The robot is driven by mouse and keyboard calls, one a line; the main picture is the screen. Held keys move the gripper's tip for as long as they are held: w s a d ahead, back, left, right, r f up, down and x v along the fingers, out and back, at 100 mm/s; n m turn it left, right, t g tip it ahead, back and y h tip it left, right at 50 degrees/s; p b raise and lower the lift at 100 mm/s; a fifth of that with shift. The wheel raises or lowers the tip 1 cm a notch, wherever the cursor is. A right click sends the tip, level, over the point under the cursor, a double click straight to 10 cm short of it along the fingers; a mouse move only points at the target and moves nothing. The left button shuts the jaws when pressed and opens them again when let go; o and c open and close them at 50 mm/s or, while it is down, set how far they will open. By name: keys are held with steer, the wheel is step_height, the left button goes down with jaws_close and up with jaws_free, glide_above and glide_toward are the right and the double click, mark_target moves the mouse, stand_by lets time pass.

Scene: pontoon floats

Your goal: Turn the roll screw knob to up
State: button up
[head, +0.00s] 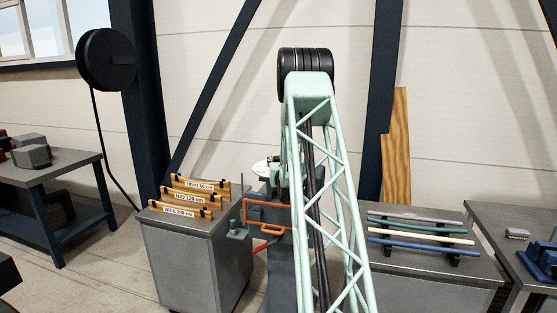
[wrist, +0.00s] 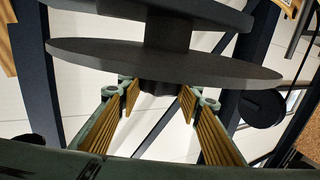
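In the wrist view my gripper (wrist: 160,96) shows as two green fingers with ribbed gold pads, spread apart, nothing clearly clamped. A short dark round piece (wrist: 160,87) shows between the fingertips, under a wide dark disc (wrist: 165,63); it may be the roll screw knob, but I cannot tell for sure, nor whether the pads touch it. No up mark is visible on it. In the head view my green lattice arm covers the gripper and much of the work spot. A pale round plate (head: 262,167) shows just left of the arm.
A grey cabinet (head: 185,250) at left carries several labelled wooden bars (head: 192,198). An orange frame (head: 258,214) and a red handle (head: 261,246) stick out left of my arm. A bench (head: 430,265) at right holds several coloured rods. A dark reel (head: 105,60) hangs on the wall.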

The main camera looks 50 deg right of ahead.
steer(key=shift+d+r+n+t+y+b, duration=0.1)
steer(key=shift+n+t+y+b, duration=0.95)
steer(key=shift+b, duration=0.65)
steer(key=shift+t+y, duration=0.25)
steer(key=shift+r+n+t+y+b, duration=0.15)
steer(key=shift+n+t+y+b, duration=0.7)
steer(key=shift+n+y, duration=0.85)
steer(key=shift+w+n+t+y+p, duration=0.1)
steer(key=shift+n+t+y+p, duration=0.3)
steer(key=shift+n+y+p, duration=0.95)
steer(key=shift+n+t+y, duration=0.35)
steer(key=shift+n+y, duration=0.25)
steer(key=shift+y, duration=1.65)
steer(key=shift+n+y+p, duration=0.5)
steer(key=shift+n+y, duration=0.3)
steer(key=shift+y, duration=0.5)
steer(key=shift+n+g+y+p, duration=0.6)
steer(key=shift+n+y, duration=0.5)
steer(key=shift+y, duration=0.5)
steer(key=shift+n+g+y+p, duration=0.4)
steer(key=shift+n+y, duration=0.4)
steer(key=shift+y, duration=0.4)
